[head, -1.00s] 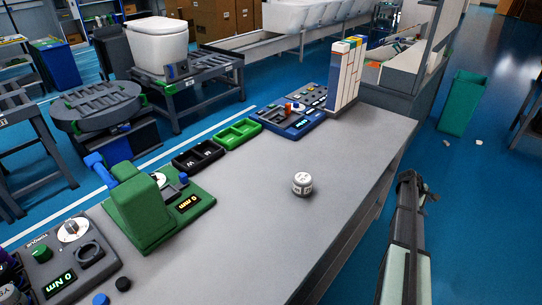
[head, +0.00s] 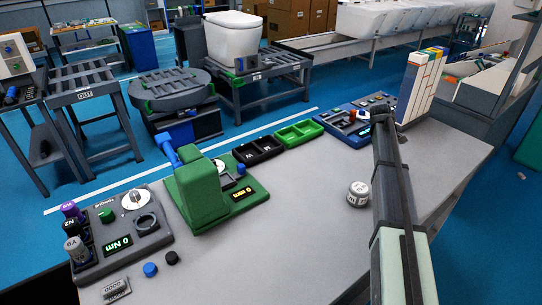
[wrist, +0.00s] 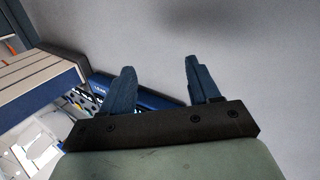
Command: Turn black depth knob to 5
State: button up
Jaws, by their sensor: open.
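A small black knob (head: 171,257) lies on the grey table (head: 290,215) at the near left, next to a blue knob (head: 150,269). A green device (head: 203,190) with a blue handle and a lit mm display (head: 243,193) stands at the table's back edge. I cannot tell which black part is the depth knob. My gripper shows in the wrist view (wrist: 157,78) with its two blue fingers apart and nothing between them. In the head view my arm reaches over the right of the table, far right of the green device, its end near the blue panel (head: 350,132).
A white round pot (head: 358,193) stands just left of my arm. A grey Nm panel (head: 122,232) sits at the left. Black (head: 257,150) and green trays (head: 299,133) line the back edge. The middle of the table is clear.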

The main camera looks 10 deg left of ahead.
jog(key=s+a+r+n+g+y, duration=0.1)
jog(key=s+a+r+n+y, duration=0.15)
jog(key=a, duration=1.55)
jog(key=s+a+r+n+y, duration=0.1)
jog(key=a+r+y, duration=0.15)
jog(key=a, duration=1.55)
jog(key=s+a+r+n+g+y, duration=0.2)
jog(key=s+a, duration=0.4)
jog(key=a, duration=0.6)
jog(key=s+a+r+n+g+y, duration=0.1)
jog(key=s+a+r+n, duration=0.15)
jog(key=s+a, duration=0.7)
jog(key=shift+m+y, duration=0.3)
jog(key=shift+m, duration=0.2)
jog(key=w+a+f, duration=0.1)
jog(key=a+f, duration=0.1)
jog(key=f, duration=0.2)
jog(key=w+a+f, duration=0.1)
jog(key=a+f, duration=0.2)
jog(key=f, duration=0.1)
jog(key=w+a+f, duration=0.1)
jog(key=a+f, duration=0.2)
jog(key=f, duration=0.1)
jog(key=shift+a+f, duration=0.25)
jog(key=shift+c, duration=0.2)
jog(key=c, duration=1)
